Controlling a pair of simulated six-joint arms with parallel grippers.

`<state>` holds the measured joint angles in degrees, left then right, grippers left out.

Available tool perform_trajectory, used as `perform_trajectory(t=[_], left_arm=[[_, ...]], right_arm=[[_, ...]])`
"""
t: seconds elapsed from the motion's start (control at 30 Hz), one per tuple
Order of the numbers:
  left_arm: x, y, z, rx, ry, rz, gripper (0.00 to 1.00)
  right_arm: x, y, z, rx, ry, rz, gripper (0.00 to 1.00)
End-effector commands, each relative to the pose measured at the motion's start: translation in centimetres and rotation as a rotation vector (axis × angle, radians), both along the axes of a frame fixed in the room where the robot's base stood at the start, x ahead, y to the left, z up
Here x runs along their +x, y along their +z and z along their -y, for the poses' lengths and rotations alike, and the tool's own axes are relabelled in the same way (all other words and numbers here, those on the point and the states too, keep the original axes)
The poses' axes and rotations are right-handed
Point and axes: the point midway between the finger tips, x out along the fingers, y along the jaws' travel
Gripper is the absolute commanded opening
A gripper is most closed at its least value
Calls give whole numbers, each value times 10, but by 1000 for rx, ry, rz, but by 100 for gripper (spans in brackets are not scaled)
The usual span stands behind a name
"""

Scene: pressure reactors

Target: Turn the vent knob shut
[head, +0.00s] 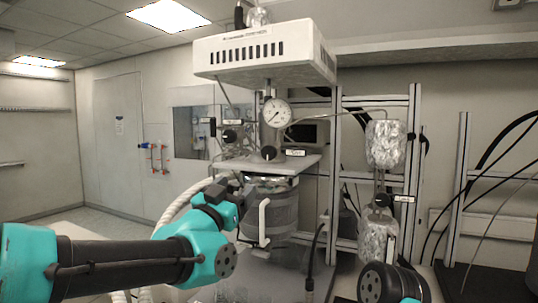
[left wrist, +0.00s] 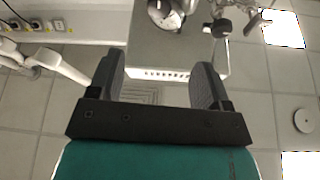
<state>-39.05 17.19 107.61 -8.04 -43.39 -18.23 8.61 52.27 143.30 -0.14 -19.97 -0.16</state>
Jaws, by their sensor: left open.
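Small black knobs sit on the reactor's fittings. One is left of the gauge (head: 228,136), one is just below the gauge (head: 268,153), and one is on the right-hand pipework (head: 383,200). Their labels are too small to read, so I cannot tell which is the vent knob. My left gripper (head: 236,190) is open and empty, below the left knob and in front of the reactor vessel (head: 275,212). In the left wrist view the open fingers (left wrist: 158,85) have nothing between them. A black knob (left wrist: 221,28) shows beyond the right finger there.
The pressure gauge (head: 276,113) stands above the reactor's top plate (head: 305,163), under a white vented box (head: 262,52). Foil-wrapped cylinders (head: 385,143) and a metal frame (head: 413,140) stand to the right. A pale hose (head: 180,203) curves behind my left arm. My right arm shows only partly at the bottom.

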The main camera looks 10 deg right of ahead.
Motion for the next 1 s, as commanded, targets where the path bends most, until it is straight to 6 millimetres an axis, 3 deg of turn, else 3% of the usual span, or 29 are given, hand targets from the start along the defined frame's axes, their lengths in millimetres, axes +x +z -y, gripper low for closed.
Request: perform_trajectory(t=[0.47, 1.0], left_arm=[[2, 5, 4, -2, -1, 7, 72], [53, 31, 48, -2, -2, 6, 72]], right_arm=[[0, 0, 0, 0, 0, 0, 72], [0, 0, 0, 0, 0, 0, 72]])
